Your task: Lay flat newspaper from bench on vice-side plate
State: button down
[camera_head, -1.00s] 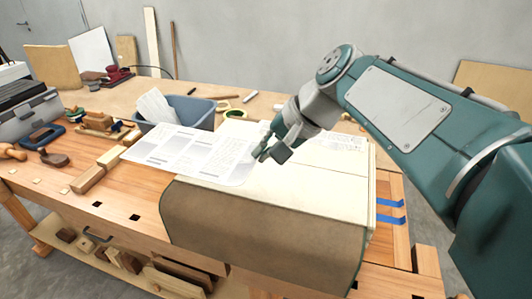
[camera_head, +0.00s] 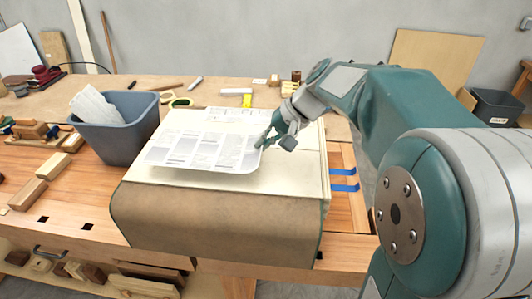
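The newspaper (camera_head: 205,150) is a pale printed sheet. It spreads over a wide cream-topped block (camera_head: 295,180) with a rounded brown front. The newspaper looks nearly flat, and its front edge casts a shadow on the cream top, so it seems slightly raised there. My gripper (camera_head: 270,141) is at the newspaper's right edge, with its fingers closed on that edge. Another printed sheet (camera_head: 237,114) lies behind it on the cream top. I cannot tell which surface is the vice-side plate; no vice is clearly seen.
A blue-grey bin (camera_head: 118,140) with white papers stands close to the left of the block. Wooden blocks (camera_head: 45,178) lie further left. Blue tape strips (camera_head: 343,180) are on the bench right of the block. Tape rolls (camera_head: 180,102) and small tools lie behind.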

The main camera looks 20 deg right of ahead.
aim_at(266, 163)
jog(key=shift+w+d+f, duration=0.1)
jog(key=shift+d+f, duration=0.05)
jog(key=shift+f, duration=0.15)
jog(key=shift+w+d+f, duration=0.1)
jog(key=shift+d+f, duration=0.05)
jog(key=shift+f, duration=1.7)
jog(key=c, duration=1.1)
grip_release()
